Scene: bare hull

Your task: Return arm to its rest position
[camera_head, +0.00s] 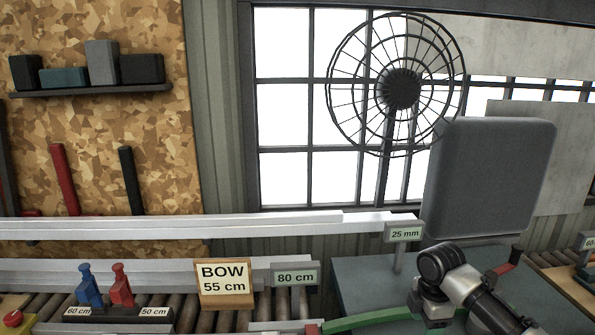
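A grey and black jointed arm, which looks like my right arm, comes in from the bottom right, with a round black joint at its upper end. Its lower part bends down toward the bottom edge, and no gripper fingers can be made out there. My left arm and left gripper are not in view.
A grey-blue table (365,277) stands under the arm, with a green curved strip (372,319) beside it. A dark grey panel (488,180) rises behind. A roller conveyor (211,320) at left carries blue (89,287) and red (121,287) clamps and a BOW 55 cm sign (223,280).

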